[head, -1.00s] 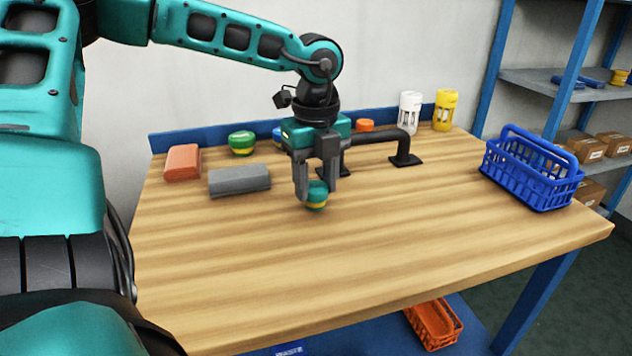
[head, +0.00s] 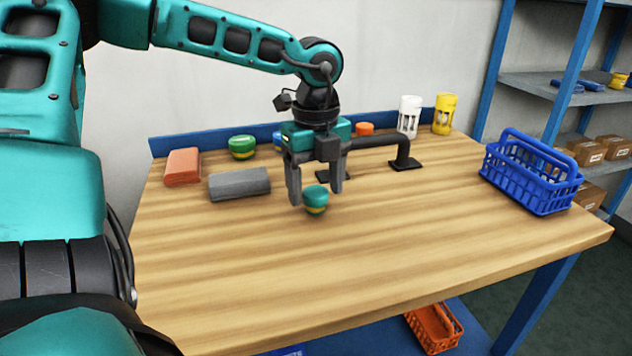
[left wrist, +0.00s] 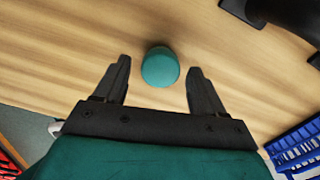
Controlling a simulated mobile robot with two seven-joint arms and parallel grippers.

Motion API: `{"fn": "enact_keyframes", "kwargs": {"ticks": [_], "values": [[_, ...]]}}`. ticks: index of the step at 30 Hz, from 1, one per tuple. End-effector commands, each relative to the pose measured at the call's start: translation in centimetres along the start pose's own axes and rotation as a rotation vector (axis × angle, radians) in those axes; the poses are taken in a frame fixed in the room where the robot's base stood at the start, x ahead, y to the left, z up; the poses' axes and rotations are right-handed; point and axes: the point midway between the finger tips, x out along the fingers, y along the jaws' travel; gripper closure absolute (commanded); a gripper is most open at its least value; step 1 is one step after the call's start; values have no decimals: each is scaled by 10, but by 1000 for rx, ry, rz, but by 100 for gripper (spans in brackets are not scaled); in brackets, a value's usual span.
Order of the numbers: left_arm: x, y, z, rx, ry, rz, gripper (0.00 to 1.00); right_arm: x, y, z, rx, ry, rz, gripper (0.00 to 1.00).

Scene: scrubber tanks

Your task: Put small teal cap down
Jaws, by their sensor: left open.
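The small teal cap (head: 316,197), with a yellow lower band, sits on the wooden table top near its middle. My left gripper (head: 316,196) is open above and around it, with a finger on each side and a gap to the cap on both sides. In the left wrist view the teal top of the cap (left wrist: 160,67) shows between and slightly beyond the open fingertips (left wrist: 159,68), touching neither. My right gripper is not in view.
Behind the gripper stand a black handle bar (head: 402,152), an orange cap (head: 364,128) and a green cap (head: 242,146). A grey block (head: 239,184) and an orange block (head: 182,166) lie left. A blue basket (head: 530,175) stands right. The table's front is clear.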

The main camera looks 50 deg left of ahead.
Motion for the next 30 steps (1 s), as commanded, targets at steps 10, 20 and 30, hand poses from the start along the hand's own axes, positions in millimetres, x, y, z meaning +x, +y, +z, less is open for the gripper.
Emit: {"fn": "enact_keyframes", "kwargs": {"ticks": [10,20,30], "values": [[-76,-1,1,-1,-5,-6,30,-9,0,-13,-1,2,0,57],[-117,0,0,0,-1,-2,30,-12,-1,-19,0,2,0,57],[-119,0,0,0,-1,-2,30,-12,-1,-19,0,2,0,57]]}}
